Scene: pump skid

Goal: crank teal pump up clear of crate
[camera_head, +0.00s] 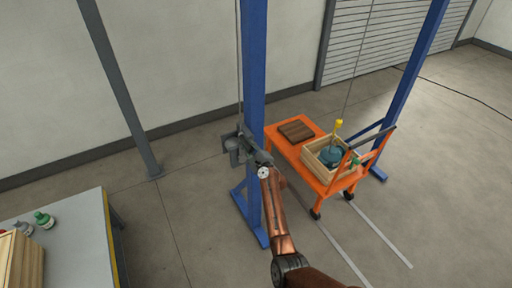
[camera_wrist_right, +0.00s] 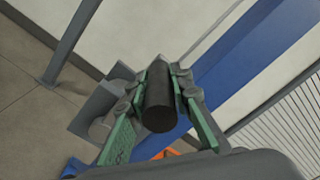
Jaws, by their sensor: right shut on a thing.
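The teal pump (camera_head: 332,155) sits inside the wooden crate (camera_head: 312,164) on the orange cart, its lower part hidden by the crate walls. A yellow hook block (camera_head: 339,124) hangs on a thin cable just above the pump; whether it is attached I cannot tell. A grey winch (camera_head: 236,146) is fixed to the blue post. My right gripper (camera_head: 262,168) is at the winch. In the right wrist view its green-sided fingers (camera_wrist_right: 158,95) are shut on the black crank handle (camera_wrist_right: 160,103). My left gripper is not in view.
The orange cart (camera_head: 287,147) stands between the blue posts (camera_head: 253,80) and carries a brown wooden board (camera_head: 296,131). A grey table (camera_head: 85,245) at left holds bottles (camera_head: 43,219) and a wooden box (camera_head: 22,262). Floor between table and post is clear.

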